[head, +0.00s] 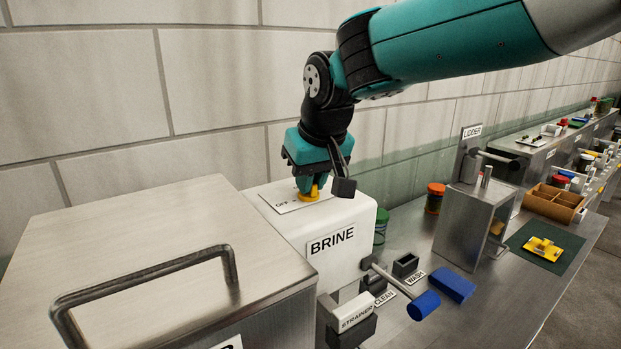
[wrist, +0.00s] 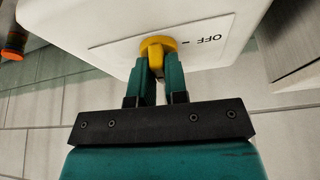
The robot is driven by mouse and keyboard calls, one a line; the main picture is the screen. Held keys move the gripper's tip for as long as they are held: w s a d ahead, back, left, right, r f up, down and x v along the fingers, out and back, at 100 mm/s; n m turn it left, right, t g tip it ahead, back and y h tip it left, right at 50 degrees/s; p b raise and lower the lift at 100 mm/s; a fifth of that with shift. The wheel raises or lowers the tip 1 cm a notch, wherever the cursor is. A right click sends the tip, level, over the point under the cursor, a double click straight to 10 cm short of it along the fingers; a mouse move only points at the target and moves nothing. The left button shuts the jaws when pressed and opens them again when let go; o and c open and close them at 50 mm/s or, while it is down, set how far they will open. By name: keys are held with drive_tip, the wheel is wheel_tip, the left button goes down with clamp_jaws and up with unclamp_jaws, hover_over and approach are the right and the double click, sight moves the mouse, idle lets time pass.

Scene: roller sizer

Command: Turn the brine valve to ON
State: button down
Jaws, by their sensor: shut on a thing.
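The brine valve is a yellow knob (head: 307,193) on a white plate (head: 284,203) on top of the white box labelled BRINE (head: 328,258). The plate shows the word OFF at its left in the head view. No ON mark is visible; the gripper and arm cover part of the plate. My gripper (head: 312,184) points down at the knob. In the wrist view its fingers (wrist: 153,75) are shut on the yellow knob (wrist: 157,46), with the OFF mark (wrist: 214,39) to the right.
A steel box with a bar handle (head: 150,285) stands left of the brine box. To the right are a STRAINER block (head: 352,311), a blue-ended lever (head: 423,305), a blue block (head: 453,286), jars and the LIDDER machine (head: 466,218). A tiled wall stands close behind.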

idle(0.3)
drive_tip(key=c, duration=1.1)
unclamp_jaws()
drive_tip(key=shift+c, duration=0.2)
drive_tip(key=shift+r, duration=0.1)
drive_tip(key=b+v, duration=0.2)
drive_tip(key=v, duration=1.5)
drive_tip(key=shift+s+d, duration=0.15)
drive_tip(key=shift+s, duration=0.05)
drive_tip(key=s+d+f+n+g, duration=0.1)
drive_tip(key=s+d+f, duration=0.6)
drive_tip(key=f, duration=0.4)
drive_tip(key=s+d+f+g+y, duration=0.1)
drive_tip(key=s+d+f, duration=0.1)
drive_tip(key=s+f, duration=0.4)
drive_tip(key=s+d+f+g+y, duration=0.1)
drive_tip(key=s+d+f, duration=0.1)
drive_tip(key=s+f, duration=0.4)
drive_tip(key=s, duration=0.3)
drive_tip(key=shift+d+g+b, duration=0.35)
drive_tip(key=shift+g, duration=0.05)
